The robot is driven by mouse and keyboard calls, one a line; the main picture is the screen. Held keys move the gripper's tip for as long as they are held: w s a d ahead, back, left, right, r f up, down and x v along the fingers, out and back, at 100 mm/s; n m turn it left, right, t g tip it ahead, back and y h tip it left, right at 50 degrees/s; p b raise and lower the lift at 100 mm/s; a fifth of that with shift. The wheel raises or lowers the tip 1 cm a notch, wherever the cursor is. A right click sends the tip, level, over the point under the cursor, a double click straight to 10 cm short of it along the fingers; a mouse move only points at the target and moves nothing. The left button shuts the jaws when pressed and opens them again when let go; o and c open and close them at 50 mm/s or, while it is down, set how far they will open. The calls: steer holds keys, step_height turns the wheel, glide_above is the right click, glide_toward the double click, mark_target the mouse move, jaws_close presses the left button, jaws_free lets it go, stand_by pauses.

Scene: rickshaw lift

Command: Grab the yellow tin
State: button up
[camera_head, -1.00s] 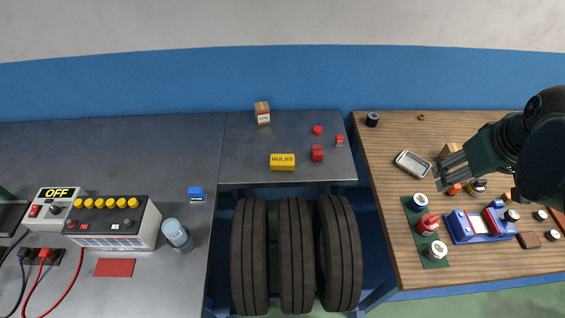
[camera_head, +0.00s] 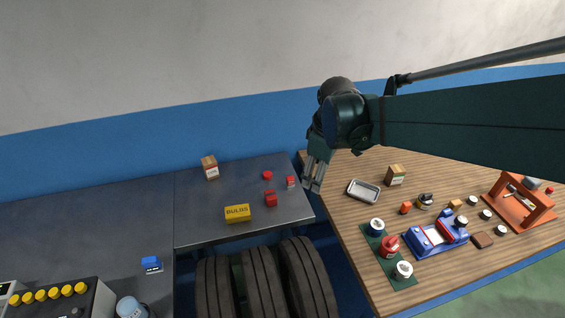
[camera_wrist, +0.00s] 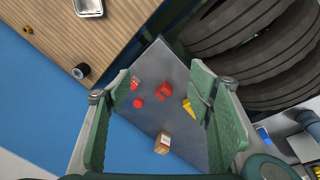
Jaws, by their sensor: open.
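The yellow tin (camera_head: 237,213), marked BULBS, sits on the grey metal bench top near its front edge in the head view. In the wrist view the yellow tin (camera_wrist: 189,107) shows between my fingers, partly hidden by the right finger. My gripper (camera_head: 313,180) is above the bench's right end, to the right of the tin and apart from it. In the wrist view my gripper (camera_wrist: 160,125) is open, with its two fingers wide apart and nothing between them but the bench below.
Near the tin are a red box (camera_head: 270,198), a red disc (camera_head: 267,175), a small red container (camera_head: 291,182) and a cardboard box (camera_head: 210,168). The wooden table (camera_head: 340,214) with several tins stands right. Tyres (camera_head: 262,280) stand below the bench's front edge.

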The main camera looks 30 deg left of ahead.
steer(key=s+a+f+n+g, duration=0.1)
steer(key=a+f+n, duration=0.1)
steer(key=a+f, duration=0.35)
steer(key=s+a+f+n, duration=0.2)
steer(key=a, duration=0.6)
steer(key=n+h, duration=0.1)
steer(key=n, duration=0.4)
glide_above(237, 210)
steer(key=shift+g, duration=0.4)
step_height(237, 210, down, 9)
steer(key=shift+s+f, duration=0.1)
steer(key=shift+f, duration=0.05)
steer(key=shift+f, duration=0.1)
steer(key=shift+f, duration=1.15)
steer(key=shift+f, duration=0.15)
steer(key=shift+f, duration=2.45)
